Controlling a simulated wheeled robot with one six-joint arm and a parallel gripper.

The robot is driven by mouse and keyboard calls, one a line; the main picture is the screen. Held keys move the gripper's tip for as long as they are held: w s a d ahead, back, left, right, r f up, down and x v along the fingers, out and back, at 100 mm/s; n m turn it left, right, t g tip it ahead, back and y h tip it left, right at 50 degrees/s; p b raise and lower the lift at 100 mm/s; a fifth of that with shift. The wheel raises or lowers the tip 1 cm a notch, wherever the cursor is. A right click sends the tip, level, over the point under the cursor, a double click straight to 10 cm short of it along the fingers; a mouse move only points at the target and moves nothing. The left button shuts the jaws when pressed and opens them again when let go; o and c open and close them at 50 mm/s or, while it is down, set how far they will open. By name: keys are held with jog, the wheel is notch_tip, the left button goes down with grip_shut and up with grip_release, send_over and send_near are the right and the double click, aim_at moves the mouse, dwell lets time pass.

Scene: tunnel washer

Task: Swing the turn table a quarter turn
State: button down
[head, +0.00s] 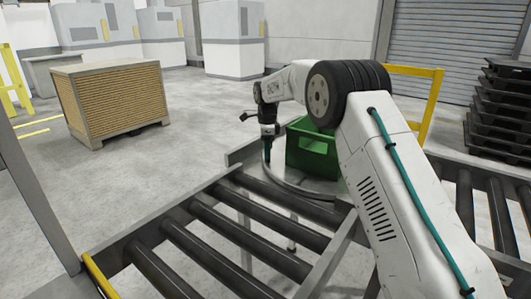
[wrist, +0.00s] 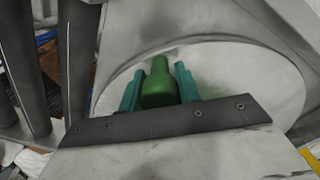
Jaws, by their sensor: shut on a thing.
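The turn table (head: 297,190) is a round grey metal plate set among the roller conveyors; my arm hides part of it in the head view. A green crate (head: 305,158) stands on or just behind it. In the wrist view the round plate (wrist: 230,72) fills much of the picture. My gripper (head: 268,158) points down at the plate's left rim. In the wrist view its teal fingers (wrist: 158,88) are shut on a green knob (wrist: 158,84), one finger on each side. The knob's foot is hidden.
A roller conveyor (head: 215,225) runs in front and to the left of the turn table, with more rollers (head: 485,195) at right. A yellow rail (head: 432,100) stands behind. A crate-like box (head: 112,100) stands on clear floor at left; black pallets (head: 500,110) are stacked at right.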

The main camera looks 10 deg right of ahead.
jog(key=shift+w+m, duration=0.3)
jog(key=shift+w, duration=0.3)
jog(key=shift+r, duration=0.15)
jog(key=shift+w+r, duration=0.1)
jog(key=shift+w, duration=0.05)
jog(key=c, duration=1)
grip_release()
jog(key=shift+w, duration=0.1)
notch_tip(320, 180, up, 8)
jog(key=shift+f, duration=0.25)
jog(key=shift+a, duration=0.1)
